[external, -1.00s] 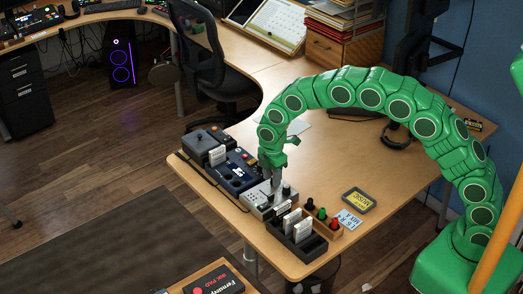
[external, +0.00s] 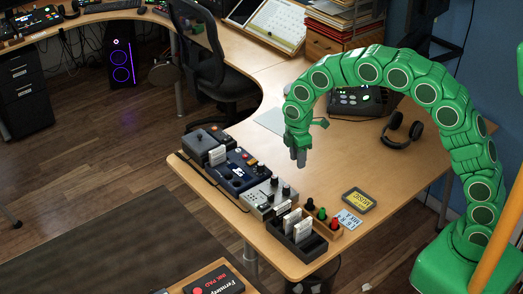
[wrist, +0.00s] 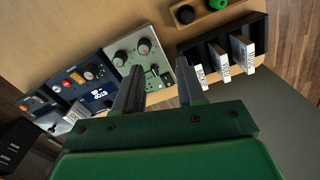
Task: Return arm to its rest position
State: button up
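My green segmented arm (external: 370,70) arches over the wooden desk from its base at the right. My gripper (external: 298,157) hangs fingers-down above the desk, clear of the devices. In the wrist view my gripper (wrist: 159,75) has two grey fingers standing apart with nothing held between them. Beyond the fingers lies a pale grey panel with knobs (wrist: 150,60), which also shows on the desk in the external view (external: 268,197).
A blue device (external: 236,175) sits left of the knob panel. A black rack (external: 310,243) with white cards stands at the desk's front corner. The desk's middle is mostly clear.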

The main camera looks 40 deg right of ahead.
jog(key=s+d+r+m, duration=0.4)
jog(key=s+d+r, duration=0.2)
jog(key=s+d, duration=0.25)
jog(key=s+d+r+m, duration=0.3)
jog(key=s+d+r, duration=0.35)
jog(key=s, duration=0.35)
jog(key=s+d+m, duration=0.4)
jog(key=s, duration=0.8)
jog(key=s+d+m+g, duration=0.1)
jog(key=s+d+m, duration=0.2)
jog(key=s, duration=0.9)
jog(key=shift+s+d+r+m+g, duration=0.2)
jog(key=shift+d+r+m+g, duration=0.1)
jog(key=shift+d+r+m, duration=0.15)
jog(key=shift+a, duration=0.1)
